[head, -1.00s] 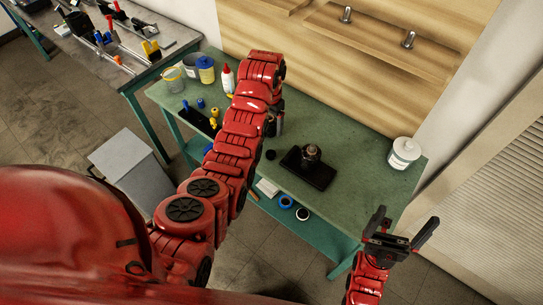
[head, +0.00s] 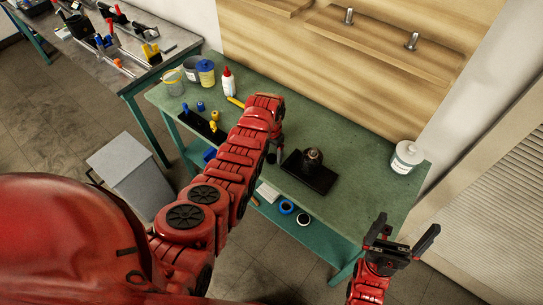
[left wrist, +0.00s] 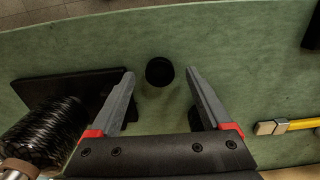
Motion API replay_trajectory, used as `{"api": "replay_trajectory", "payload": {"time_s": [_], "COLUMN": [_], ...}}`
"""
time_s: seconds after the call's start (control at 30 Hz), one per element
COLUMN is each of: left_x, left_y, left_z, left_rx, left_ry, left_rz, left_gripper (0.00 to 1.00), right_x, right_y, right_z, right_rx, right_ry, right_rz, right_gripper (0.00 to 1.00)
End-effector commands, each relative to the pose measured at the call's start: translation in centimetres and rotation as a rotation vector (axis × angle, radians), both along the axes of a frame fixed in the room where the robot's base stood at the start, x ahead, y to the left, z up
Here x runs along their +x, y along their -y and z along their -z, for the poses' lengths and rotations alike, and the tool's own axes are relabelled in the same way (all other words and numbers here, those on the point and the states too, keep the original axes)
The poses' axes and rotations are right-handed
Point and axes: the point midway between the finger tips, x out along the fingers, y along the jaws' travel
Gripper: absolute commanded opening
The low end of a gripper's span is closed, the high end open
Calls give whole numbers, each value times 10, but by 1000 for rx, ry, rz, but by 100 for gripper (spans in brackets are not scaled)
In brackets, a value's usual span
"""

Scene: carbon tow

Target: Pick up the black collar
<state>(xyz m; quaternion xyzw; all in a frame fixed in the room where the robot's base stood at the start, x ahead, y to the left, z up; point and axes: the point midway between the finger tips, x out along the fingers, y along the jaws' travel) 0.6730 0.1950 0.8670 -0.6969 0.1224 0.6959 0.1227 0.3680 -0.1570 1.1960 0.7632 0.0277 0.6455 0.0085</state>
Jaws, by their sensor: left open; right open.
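The black collar (left wrist: 159,71) is a small round dark piece on the green tabletop in the left wrist view. It lies between the tips of my left gripper's two fingers as seen from above, and both fingers look apart from it. My left gripper (head: 275,147) is open, empty and pointing down over the green bench. In the head view my arm and gripper mostly hide the collar. My right gripper (head: 408,223) is open and empty, off the bench's front right corner.
A black tray (head: 322,180) holds a dark ribbed cylinder (head: 312,160), close to the left gripper. A yellow-handled brush (left wrist: 298,124) lies on the other side. A white tub (head: 405,157), a glue bottle (head: 228,82) and several small parts stand on the bench (head: 365,185).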

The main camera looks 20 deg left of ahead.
Motion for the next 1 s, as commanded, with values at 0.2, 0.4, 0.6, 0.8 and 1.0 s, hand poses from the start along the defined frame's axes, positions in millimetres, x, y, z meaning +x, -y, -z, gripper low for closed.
{"api": "replay_trajectory", "payload": {"time_s": [0.2,0.4,0.6,0.8,1.0], "left_x": [-1,-1,-1,-1,-1], "left_y": [0,0,0,0,0], "left_z": [12,14,14,14,14], "left_rx": [-1,0,0,0,0], "left_ry": [-1,-1,0,-1,-1], "left_rz": [0,0,0,0,0], "left_gripper": [82,82,66,30,0], "right_x": [0,0,0,0,0], "right_y": [0,0,0,0,0], "right_z": [-2,-2,-2,-2,-2], "right_rx": [0,0,0,0,0], "right_ry": [0,0,0,0,0], "right_rz": [0,0,0,0,0], "right_gripper": [100,100,100,100,100]}}
